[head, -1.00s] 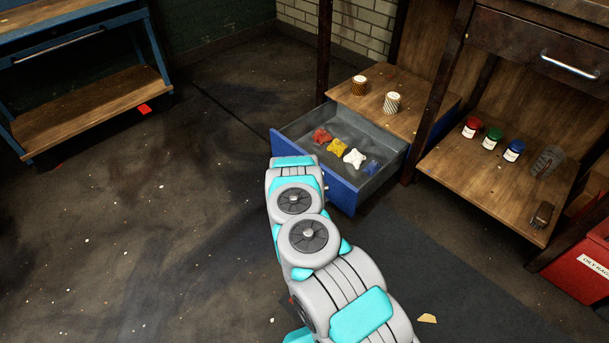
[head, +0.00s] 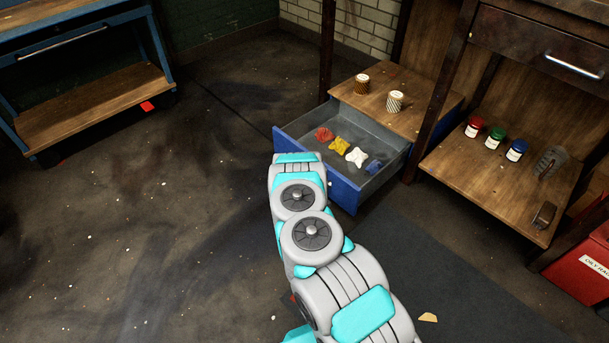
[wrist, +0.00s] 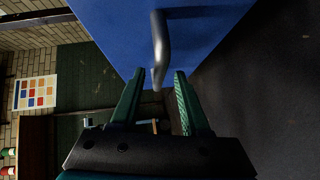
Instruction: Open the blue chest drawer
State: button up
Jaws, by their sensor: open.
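The blue chest drawer (head: 356,195) is pulled out from under the wooden top, and its grey inside shows in the head view. In it lie a red, a yellow, a white and a dark blue piece. In the wrist view the blue drawer front (wrist: 110,25) fills the top, with a grey bar handle (wrist: 160,48) on it. My gripper (wrist: 156,80) is open, with its two green fingers at either side of the handle's lower end. Whether they touch the handle I cannot tell. My arm hides the gripper and handle in the head view.
Two striped spools (head: 395,101) stand on the chest top (head: 425,92). At right, a shelf (head: 465,175) holds red, green and blue jars, with a red bin (head: 580,262) below. A blue-framed bench (head: 90,110) stands at left. The floor between is mostly clear.

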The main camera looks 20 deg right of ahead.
jog(key=v, duration=0.5)
jog(key=shift+s+a+r, duration=0.1)
jog(key=shift+s+a, duration=0.1)
jog(key=shift+s, duration=0.15)
